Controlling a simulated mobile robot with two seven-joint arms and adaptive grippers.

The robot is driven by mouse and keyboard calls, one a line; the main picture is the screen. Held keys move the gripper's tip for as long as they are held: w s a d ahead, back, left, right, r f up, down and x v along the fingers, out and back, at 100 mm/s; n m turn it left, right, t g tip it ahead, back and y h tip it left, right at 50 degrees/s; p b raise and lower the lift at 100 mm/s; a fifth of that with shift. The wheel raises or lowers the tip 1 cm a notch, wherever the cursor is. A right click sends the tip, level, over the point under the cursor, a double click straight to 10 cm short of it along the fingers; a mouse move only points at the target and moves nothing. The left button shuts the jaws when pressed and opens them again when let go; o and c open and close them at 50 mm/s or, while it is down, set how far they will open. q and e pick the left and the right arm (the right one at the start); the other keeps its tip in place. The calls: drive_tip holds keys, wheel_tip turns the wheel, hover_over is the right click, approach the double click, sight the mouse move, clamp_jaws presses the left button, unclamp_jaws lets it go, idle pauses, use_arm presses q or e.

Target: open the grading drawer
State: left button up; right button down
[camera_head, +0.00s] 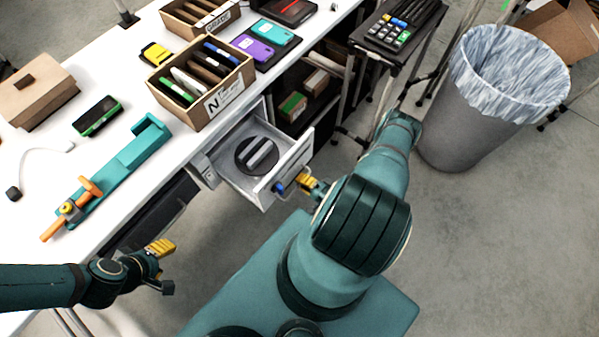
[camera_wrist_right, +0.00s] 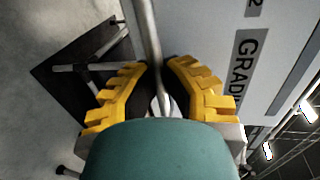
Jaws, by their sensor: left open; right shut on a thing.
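The grading drawer (camera_head: 294,160) stands pulled out from under the white bench in the head view. Inside it lies a dark round piece with pale bars (camera_head: 257,155). My right gripper (camera_head: 296,185) is at the drawer's front; in the right wrist view its yellow fingers (camera_wrist_right: 157,74) are shut on the metal bar handle (camera_wrist_right: 149,35). My left gripper (camera_head: 164,268) is open and empty, left of the drawer and near the bench's front edge.
On the white bench (camera_head: 110,75) are a wooden organiser (camera_head: 168,93) marked "N", a teal fixture (camera_head: 122,168), a phone (camera_head: 98,116) and a carton (camera_head: 38,97). A lined bin (camera_head: 465,130) stands right. Open shelves with boxes (camera_head: 292,106) adjoin the drawer.

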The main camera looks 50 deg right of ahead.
drive_tip(key=c, duration=1)
unclamp_jaws()
drive_tip(key=v, duration=1.2)
drive_tip(key=shift+a, duration=0.1)
